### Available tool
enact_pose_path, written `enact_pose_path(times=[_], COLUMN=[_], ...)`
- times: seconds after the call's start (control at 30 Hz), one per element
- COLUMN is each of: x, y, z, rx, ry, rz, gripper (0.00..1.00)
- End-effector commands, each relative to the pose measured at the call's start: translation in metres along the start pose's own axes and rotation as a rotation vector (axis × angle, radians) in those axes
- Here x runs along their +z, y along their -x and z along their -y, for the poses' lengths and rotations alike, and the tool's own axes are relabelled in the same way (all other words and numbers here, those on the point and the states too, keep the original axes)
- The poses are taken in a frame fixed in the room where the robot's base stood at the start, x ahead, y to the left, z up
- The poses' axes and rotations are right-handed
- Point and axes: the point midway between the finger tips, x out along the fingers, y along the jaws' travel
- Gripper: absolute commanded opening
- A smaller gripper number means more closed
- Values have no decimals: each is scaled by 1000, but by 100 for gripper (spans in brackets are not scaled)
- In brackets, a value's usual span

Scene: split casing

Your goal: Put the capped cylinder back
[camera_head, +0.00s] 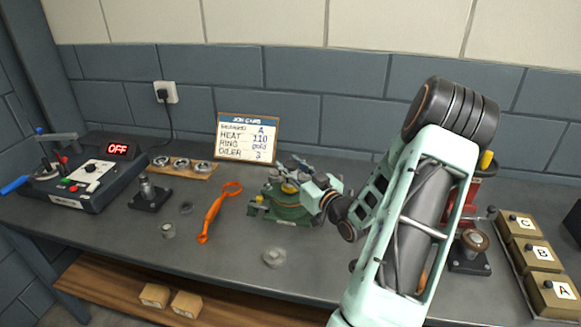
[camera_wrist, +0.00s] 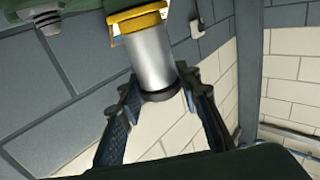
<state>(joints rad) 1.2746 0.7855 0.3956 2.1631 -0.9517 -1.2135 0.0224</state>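In the wrist view a silver cylinder (camera_wrist: 153,52) with a dark cap-like end (camera_wrist: 160,93) sits between my two fingertips. Its other end meets a yellow ring (camera_wrist: 137,19) beside a green body. My gripper (camera_wrist: 160,84) appears shut on the cylinder near its dark end, with a fingertip against each side. In the head view my gripper (camera_head: 322,192) reaches left to the green fixture (camera_head: 288,207) on the bench. My wrist partly hides the fixture, and the cylinder is hard to make out there.
Left of the fixture lie an orange tool (camera_head: 214,218) and a black stand (camera_head: 149,194). A glassy disc (camera_head: 274,258) lies in front. A job card (camera_head: 246,139) stands behind. The control box (camera_head: 85,183) reads OFF. Boxes A (camera_head: 556,294), B and C stand at right.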

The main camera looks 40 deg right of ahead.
Motion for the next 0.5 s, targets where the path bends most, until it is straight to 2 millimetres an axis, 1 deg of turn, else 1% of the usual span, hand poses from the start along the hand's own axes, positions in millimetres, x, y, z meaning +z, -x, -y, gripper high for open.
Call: enact_pose_path(times=[0.03, 0.13, 0.17, 0.5], x=[0, 0, 0, -2], y=[0, 0, 0, 0], z=[0, 0, 0, 0], rx=[0, 0, 0, 0], ry=[0, 0, 0, -2], rz=[1, 1, 1, 1], gripper=[37, 48, 49, 49])
